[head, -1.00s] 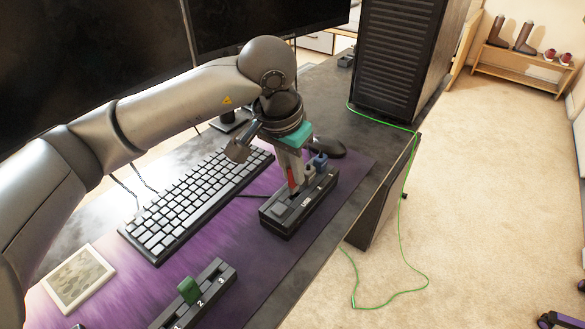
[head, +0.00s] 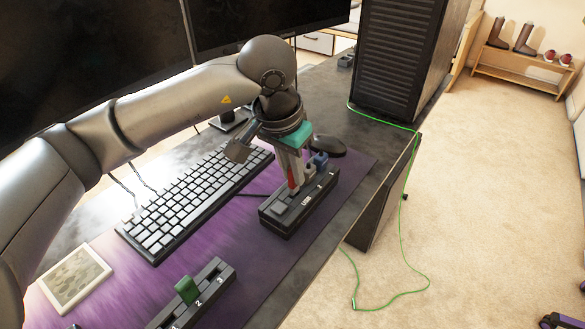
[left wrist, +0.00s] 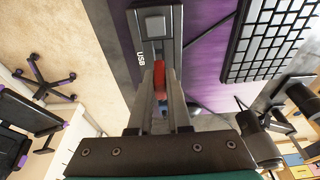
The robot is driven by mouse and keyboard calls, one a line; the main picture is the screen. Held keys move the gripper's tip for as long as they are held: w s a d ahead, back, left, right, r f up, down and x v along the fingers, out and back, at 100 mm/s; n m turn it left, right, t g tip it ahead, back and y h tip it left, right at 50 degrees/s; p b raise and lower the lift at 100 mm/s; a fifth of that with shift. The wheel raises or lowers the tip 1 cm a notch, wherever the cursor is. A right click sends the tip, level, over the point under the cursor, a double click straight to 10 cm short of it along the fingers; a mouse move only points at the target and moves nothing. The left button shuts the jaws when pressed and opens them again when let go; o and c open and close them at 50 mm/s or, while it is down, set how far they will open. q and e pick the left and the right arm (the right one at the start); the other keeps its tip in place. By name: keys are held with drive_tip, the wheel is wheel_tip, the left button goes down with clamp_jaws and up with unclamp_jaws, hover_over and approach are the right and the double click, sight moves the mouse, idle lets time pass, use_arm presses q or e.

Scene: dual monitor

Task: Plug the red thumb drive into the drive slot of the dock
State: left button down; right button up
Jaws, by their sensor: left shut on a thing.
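The red thumb drive (head: 292,177) is between the fingers of my left gripper (head: 293,183), which is shut on it and points down over the black dock (head: 284,217). In the left wrist view, the red drive (left wrist: 159,74) sits between the fingertips (left wrist: 160,80), over the dock (left wrist: 155,22) near its USB label. The drive's lower end is at the dock's top; I cannot tell whether it is in the slot. A blue drive (head: 320,160) stands at the dock's far end, partly behind the gripper. My right gripper is not in view.
A numbered black holder (head: 218,289) with a green drive (head: 187,290) lies at the front. A keyboard (head: 190,207) is left of the dock, a mouse (head: 329,147) behind it. A computer tower (head: 403,60) stands at the back right. The purple mat (head: 262,263) is clear in front.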

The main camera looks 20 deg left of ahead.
use_arm(q)
drive_tip(key=shift+s+b+x, duration=0.25)
drive_tip(key=shift+b+x, duration=0.7)
drive_tip(key=shift+x, duration=0.1)
drive_tip(key=c, duration=0.8)
unclamp_jaws()
drive_tip(key=shift+a, duration=0.1)
drive_tip(key=p+v, duration=0.5)
drive_tip(key=v, duration=1)
drive_tip(key=shift+r, duration=0.15)
